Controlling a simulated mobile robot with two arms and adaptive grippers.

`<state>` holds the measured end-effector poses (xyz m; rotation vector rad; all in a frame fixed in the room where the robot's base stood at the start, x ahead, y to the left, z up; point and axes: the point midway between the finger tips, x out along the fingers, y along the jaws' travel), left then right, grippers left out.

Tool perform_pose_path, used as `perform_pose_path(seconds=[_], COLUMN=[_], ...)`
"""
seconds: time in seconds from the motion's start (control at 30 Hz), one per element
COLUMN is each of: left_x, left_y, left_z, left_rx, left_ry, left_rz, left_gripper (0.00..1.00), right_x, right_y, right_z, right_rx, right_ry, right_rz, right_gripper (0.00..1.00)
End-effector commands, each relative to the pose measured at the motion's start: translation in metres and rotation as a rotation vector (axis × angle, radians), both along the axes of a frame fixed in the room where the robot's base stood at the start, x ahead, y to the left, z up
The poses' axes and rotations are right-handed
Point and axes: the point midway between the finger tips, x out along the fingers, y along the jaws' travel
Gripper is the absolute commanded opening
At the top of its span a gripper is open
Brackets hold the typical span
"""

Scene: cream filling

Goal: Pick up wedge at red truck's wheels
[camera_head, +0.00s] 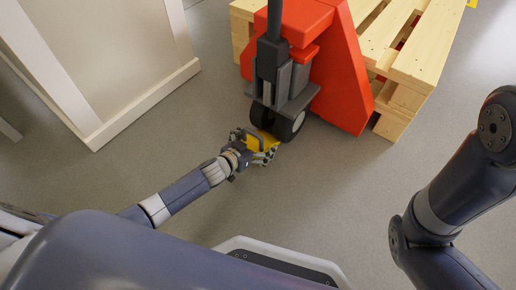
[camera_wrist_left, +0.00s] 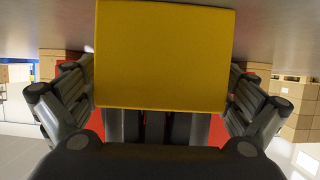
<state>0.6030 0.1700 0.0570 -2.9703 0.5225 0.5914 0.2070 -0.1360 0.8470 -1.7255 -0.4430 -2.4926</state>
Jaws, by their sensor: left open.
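The yellow wedge (camera_head: 267,141) is on the floor against the wheels (camera_head: 288,126) of the red truck (camera_head: 340,75). My left gripper (camera_head: 262,147) is at the wedge, with its fingers spread to either side of it. In the left wrist view, the wedge (camera_wrist_left: 165,55) shows a broad yellow face between the open fingers, close to the palm. The fingers partly hide the wedge in the head view. My right arm is at the right, but its gripper is outside the frame.
A wooden pallet (camera_head: 408,65) sits at the truck's forks behind it. A cream wall or cabinet (camera_head: 110,55) with a white base stands at the left. The grey floor (camera_head: 310,190) in front of the truck is clear. Stacked cardboard boxes (camera_wrist_left: 298,115) show in the wrist view.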

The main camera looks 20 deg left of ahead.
Motion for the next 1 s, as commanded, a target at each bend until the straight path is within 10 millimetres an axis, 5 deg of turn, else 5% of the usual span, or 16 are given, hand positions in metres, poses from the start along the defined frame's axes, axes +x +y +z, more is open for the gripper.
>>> perform_pose_path(seconds=[0.27, 0.57, 1.0], left_x=[0.0020, 0.0018, -0.0004], left_y=[-0.0010, -0.0010, -0.0003], left_z=[-0.0002, -0.0003, 0.0051], left_rx=[-0.001, -0.001, -0.002], left_ry=[0.000, 0.000, -0.001], left_rz=[0.000, 0.000, -0.001], left_gripper=[0.98, 0.37, 0.37], right_x=[0.0000, 0.0001, 0.0006], right_y=[0.0001, 0.0000, -0.0001], right_z=[-0.0012, -0.0012, 0.0041], right_rx=[0.000, 0.000, 0.000], right_ry=[0.000, 0.000, 0.002], right_rz=[0.000, 0.000, 0.000], right_gripper=[0.40, 0.40, 0.40])
